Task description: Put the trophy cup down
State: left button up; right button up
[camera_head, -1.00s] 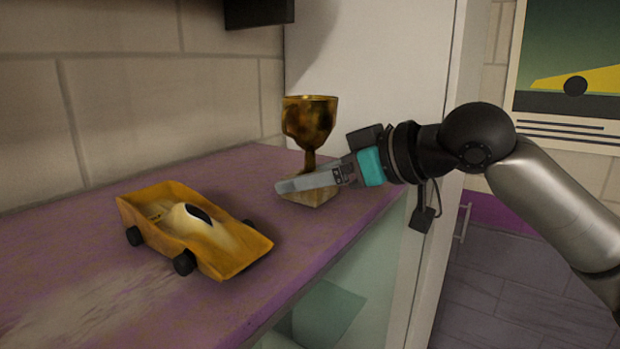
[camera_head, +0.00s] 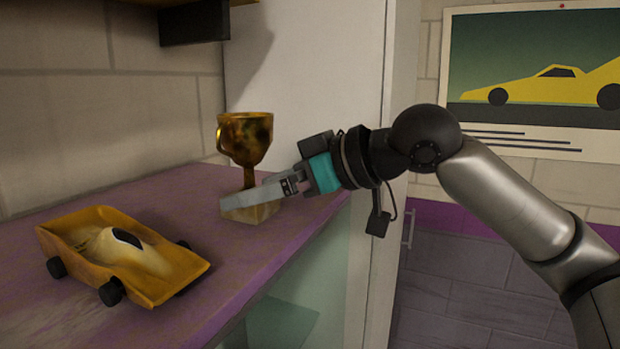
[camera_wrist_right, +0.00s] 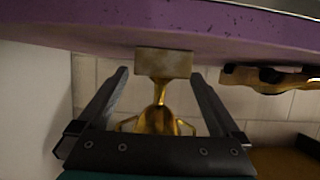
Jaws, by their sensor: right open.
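The golden trophy cup (camera_head: 246,138) stands upright on its pale square base (camera_head: 250,213) on the purple shelf top (camera_head: 190,190), near the white panel. My right gripper (camera_head: 232,205) reaches in from the right, its fingers in front of the cup's stem and base. In the right wrist view the cup (camera_wrist_right: 160,120) shows upside down, its base against the purple surface. There the open fingers (camera_wrist_right: 158,82) lie on either side of the stem, with gaps between. My left gripper is not in view.
A yellow toy car (camera_head: 120,255) with black wheels sits on the purple top at the front left. A dark shelf (camera_head: 195,22) hangs above on the wall. A white panel (camera_head: 310,80) stands behind the cup. A car poster (camera_head: 535,75) is at the right.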

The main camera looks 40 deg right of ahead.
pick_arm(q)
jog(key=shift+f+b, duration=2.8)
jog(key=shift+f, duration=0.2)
pick_arm(e)
jog(key=v, duration=1)
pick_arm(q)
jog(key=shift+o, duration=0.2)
